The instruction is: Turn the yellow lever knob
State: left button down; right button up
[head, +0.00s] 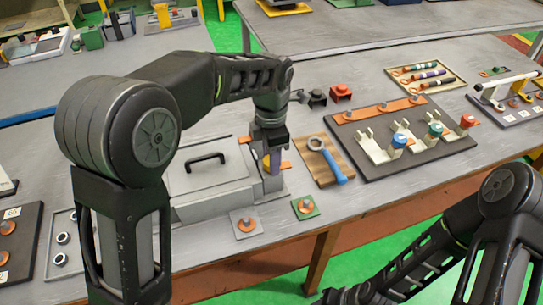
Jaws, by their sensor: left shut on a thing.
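My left gripper (271,160) points down at the right end of a grey box-like unit. It is shut on the yellow lever knob (266,162), of which only a small yellow part shows between and beside the fingers. Orange strips show on both sides of the gripper. The rest of the lever is hidden by the gripper. My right gripper (345,296) is low at the bottom edge, off the table, dark and partly cut off; its jaws cannot be made out.
The grey unit (205,178) has a black handle on its lid. A wooden board (312,172) with a blue-handled wrench lies right of the gripper. Two small plates with orange discs (246,224) (304,207) sit in front. A dark board (440,155) with terminals lies further right.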

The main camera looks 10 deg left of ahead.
pick_arm(q)
jog(key=shift+s+f, duration=0.2)
jog(key=shift+f, duration=0.05)
jog(key=c, duration=1.3)
grip_release()
jog(key=o, duration=0.4)
jog(key=shift+w+r, duration=0.1)
jog(key=shift+o, duration=0.2)
jog(key=shift+w+r, duration=0.1)
notch_tip(320, 180, up, 8)
jog(key=shift+f+b, duration=0.15)
jog(key=shift+b, duration=0.25)
